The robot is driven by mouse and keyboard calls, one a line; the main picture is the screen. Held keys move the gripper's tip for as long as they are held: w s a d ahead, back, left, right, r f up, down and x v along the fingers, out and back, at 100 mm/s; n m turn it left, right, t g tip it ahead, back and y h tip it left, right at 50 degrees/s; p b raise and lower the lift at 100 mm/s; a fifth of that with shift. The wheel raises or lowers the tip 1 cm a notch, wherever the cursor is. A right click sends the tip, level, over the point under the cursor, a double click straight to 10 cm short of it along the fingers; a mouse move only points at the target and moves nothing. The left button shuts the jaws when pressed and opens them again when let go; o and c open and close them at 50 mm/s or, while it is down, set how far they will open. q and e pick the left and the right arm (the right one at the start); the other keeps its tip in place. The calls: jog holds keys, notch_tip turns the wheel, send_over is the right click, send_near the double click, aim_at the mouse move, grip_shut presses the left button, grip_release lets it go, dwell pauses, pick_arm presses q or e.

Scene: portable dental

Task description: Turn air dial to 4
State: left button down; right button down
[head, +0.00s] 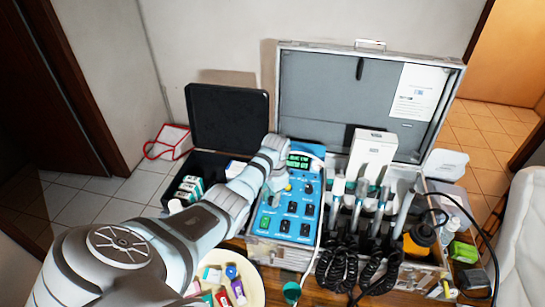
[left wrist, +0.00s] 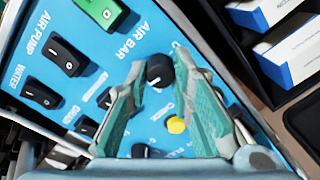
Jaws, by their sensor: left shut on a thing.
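The blue control panel (head: 275,222) is in the open metal case, with rows of black switches and green displays. In the left wrist view, the black round air dial (left wrist: 160,70) stands on the blue panel near the "AIR BAR" label. My left gripper (head: 278,182) reaches down over the panel's upper part. In the left wrist view its teal fingers are closed on the dial from both sides. The number the dial points to cannot be read. The gripper hides the dial in the head view. My right gripper does not show.
Handpieces (head: 380,205) with coiled black cords stand right of the panel. A black case (head: 228,118) with small boxes is open at left. A round tray (head: 255,290) of bottles is in front.

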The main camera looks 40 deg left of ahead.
pick_arm(q)
jog(key=shift+a, duration=0.1)
jog(key=c, duration=1.4)
grip_release()
jog(key=shift+r, duration=0.1)
notch_tip(320, 180, up, 12)
jog(key=d, duration=0.1)
jog(key=shift+s, duration=0.15)
